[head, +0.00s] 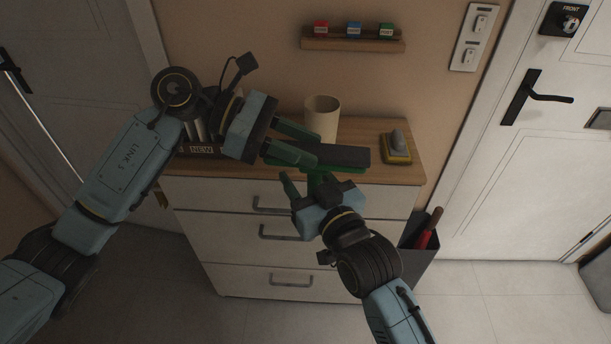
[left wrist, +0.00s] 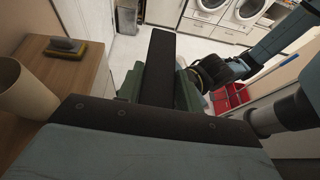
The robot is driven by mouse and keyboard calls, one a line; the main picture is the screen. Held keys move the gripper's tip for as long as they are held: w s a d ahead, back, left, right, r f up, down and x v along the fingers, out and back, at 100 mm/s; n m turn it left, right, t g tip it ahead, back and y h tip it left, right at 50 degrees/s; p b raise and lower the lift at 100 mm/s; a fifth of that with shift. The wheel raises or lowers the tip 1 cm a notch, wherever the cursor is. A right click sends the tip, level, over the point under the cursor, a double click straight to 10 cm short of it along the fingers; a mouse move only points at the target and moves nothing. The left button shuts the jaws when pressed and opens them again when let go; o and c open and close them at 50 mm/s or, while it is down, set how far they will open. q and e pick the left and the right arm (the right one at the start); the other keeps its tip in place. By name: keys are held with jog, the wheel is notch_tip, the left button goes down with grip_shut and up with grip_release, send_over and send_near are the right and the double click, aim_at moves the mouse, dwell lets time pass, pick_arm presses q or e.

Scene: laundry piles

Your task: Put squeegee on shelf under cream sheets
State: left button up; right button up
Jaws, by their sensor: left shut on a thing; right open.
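My left gripper (head: 314,149) is shut on a dark grey oblong bar (head: 345,156), held level above the dresser's front edge. I cannot tell for sure whether this bar is the squeegee. In the left wrist view the dark bar (left wrist: 158,65) points away between the green fingers. My right gripper (head: 305,181) is open, just below and in front of the bar; its far finger is partly hidden under the bar, and I cannot tell whether it touches. No cream sheets, and no shelf under them, show in either view.
The wooden dresser top (head: 415,175) carries a cream cup (head: 322,118) and a grey-and-yellow block-like tool (head: 397,148). A wall ledge (head: 350,44) holds small coloured boxes. A dark bin (head: 418,262) stands right of the dresser. Washing machines (left wrist: 250,10) show far off.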

jog(key=c, duration=1)
pick_arm(q)
jog(key=o, duration=1.2)
jog(key=shift+c, duration=0.2)
pick_arm(e)
grip_shut()
